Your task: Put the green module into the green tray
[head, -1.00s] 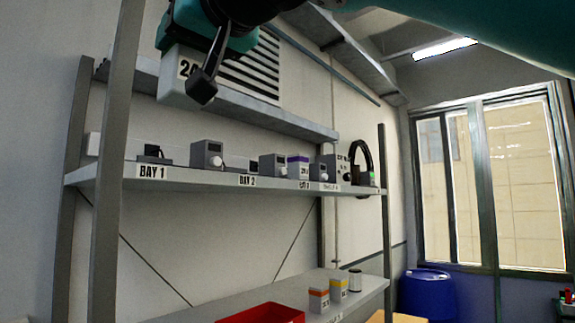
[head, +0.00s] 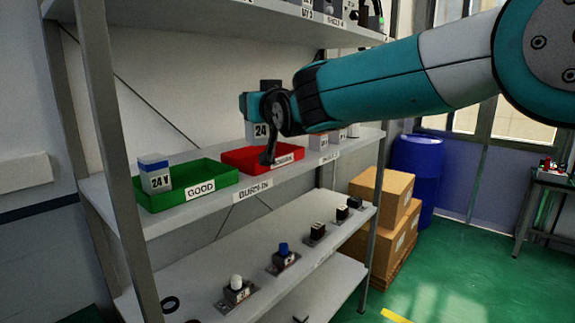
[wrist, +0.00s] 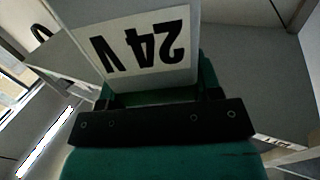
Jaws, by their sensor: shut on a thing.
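My gripper (head: 266,125) is shut on a pale module (head: 260,132) with a "24" label. In the wrist view its "24 V" label (wrist: 142,45) appears upside down above the black jaw bar. A dark green strip shows beside the jaws; I cannot tell whether it belongs to the module. In the head view the module appears above and behind the red tray, partly covered by my gripper. The green tray (head: 160,203), labelled "GOOD", sits on the shelf left of my gripper. A blue-topped "24 V" module (head: 155,177) stands in it.
The red tray (head: 237,161) stands right of the green tray. Small pale modules (head: 338,136) stand farther right on this shelf. The left shelf post (head: 103,100) rises in front. The lower shelf (head: 215,265) carries several knobs. Boxes (head: 385,190) and a blue barrel (head: 417,165) stand right.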

